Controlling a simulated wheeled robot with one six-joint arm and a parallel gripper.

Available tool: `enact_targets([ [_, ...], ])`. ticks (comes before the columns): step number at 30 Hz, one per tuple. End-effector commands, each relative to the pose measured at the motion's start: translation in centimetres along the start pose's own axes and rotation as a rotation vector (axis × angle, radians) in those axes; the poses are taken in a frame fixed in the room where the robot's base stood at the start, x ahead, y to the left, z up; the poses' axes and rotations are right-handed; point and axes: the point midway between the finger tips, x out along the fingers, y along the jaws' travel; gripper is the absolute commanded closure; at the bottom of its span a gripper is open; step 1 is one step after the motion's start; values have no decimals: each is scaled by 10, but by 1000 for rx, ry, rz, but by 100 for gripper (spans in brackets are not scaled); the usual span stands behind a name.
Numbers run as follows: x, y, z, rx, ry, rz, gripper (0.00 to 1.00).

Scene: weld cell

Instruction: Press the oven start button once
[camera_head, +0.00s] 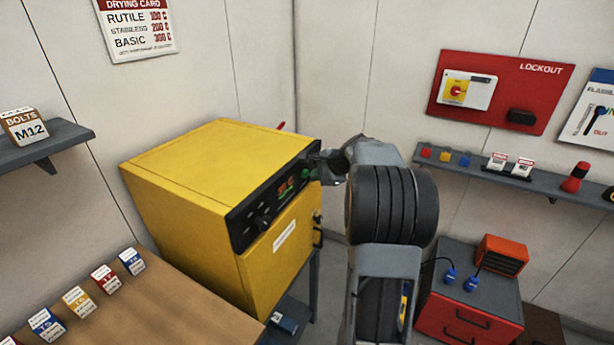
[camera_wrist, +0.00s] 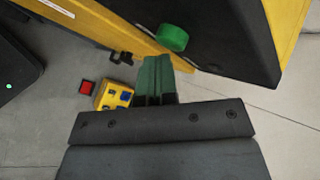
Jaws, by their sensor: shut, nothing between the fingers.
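The yellow oven (camera_head: 190,165) has a black control panel (camera_head: 248,221) along its front top edge, with a small lit display (camera_head: 286,186) and dark knobs. The green start button (camera_wrist: 172,38) shows as a round raised cap on the black panel in the wrist view. My gripper (camera_wrist: 155,64) is shut and empty, its green-tinted fingers pointing up the picture. The fingertips lie just below and slightly left of the button in that view, seemingly apart from it. In the head view my gripper is at the panel's right end, partly hiding the button area.
The oven door handle (camera_head: 318,237) is below the panel. A wooden bench (camera_head: 150,310) with several small boxes is at lower left. A red lockout board (camera_head: 505,90) and a grey shelf (camera_head: 462,168) are at right, above a red cabinet (camera_head: 455,315).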

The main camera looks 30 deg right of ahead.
Motion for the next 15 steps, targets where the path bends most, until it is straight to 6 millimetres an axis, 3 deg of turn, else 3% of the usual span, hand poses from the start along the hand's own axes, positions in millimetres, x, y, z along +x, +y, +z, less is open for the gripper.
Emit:
enact_targets([
  [15,-8,6,-6,0,1,-1,100],
])
